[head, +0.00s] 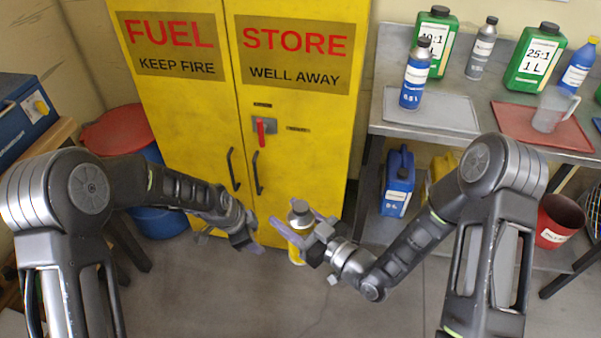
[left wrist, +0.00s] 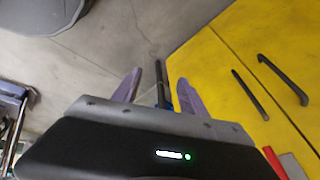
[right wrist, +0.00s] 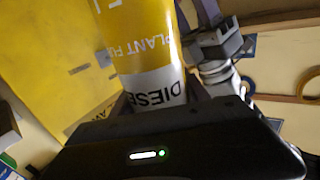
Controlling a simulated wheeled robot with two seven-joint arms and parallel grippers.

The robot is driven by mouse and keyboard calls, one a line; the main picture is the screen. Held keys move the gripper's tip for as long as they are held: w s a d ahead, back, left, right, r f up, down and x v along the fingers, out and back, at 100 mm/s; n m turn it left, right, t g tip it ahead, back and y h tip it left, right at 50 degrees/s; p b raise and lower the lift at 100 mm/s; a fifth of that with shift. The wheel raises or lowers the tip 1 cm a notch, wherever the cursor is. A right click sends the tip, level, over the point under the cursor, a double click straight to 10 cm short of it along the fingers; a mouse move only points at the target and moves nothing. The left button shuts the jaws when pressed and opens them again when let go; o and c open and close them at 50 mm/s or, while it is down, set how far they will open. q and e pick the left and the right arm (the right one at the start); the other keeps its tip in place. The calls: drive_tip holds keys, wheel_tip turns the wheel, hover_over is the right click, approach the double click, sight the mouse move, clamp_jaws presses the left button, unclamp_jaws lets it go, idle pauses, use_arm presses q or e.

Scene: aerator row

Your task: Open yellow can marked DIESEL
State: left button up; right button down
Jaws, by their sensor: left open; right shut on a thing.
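The yellow can (head: 297,257) with a grey cap (head: 299,205) is held roughly upright in front of the fuel cabinet. In the right wrist view the can (right wrist: 145,40) shows the words DIESEL and PLANT FUEL on its side. My right gripper (head: 303,231) is shut around the can's body, below the cap. My left gripper (head: 250,240) is open and empty, to the left of the can and apart from it. Its open fingers also show in the left wrist view (left wrist: 160,92); the can cannot be made out there. The cap is out of sight in the right wrist view.
The yellow fuel cabinet (head: 200,110), doors shut, stands behind both grippers. A grey bench (head: 460,120) at right carries green and blue containers, a grey mat and a red tray (head: 510,122). A blue can (head: 397,185) stands on its lower shelf. Open floor lies in front.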

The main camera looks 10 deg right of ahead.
use_arm(q)
drive_tip(key=w+d+r+m, duration=0.2)
drive_tip(key=d+r+m, duration=0.2)
drive_tip(key=r+m, duration=0.35)
wheel_tip(320, 180, up, 21)
drive_tip(key=m+g+y, duration=0.2)
drive_tip(key=m+y, duration=0.1)
drive_tip(key=m, duration=1.4)
hover_over(301, 206)
drive_tip(key=shift+a, duration=0.1)
drive_tip(key=shift+f, duration=4.05)
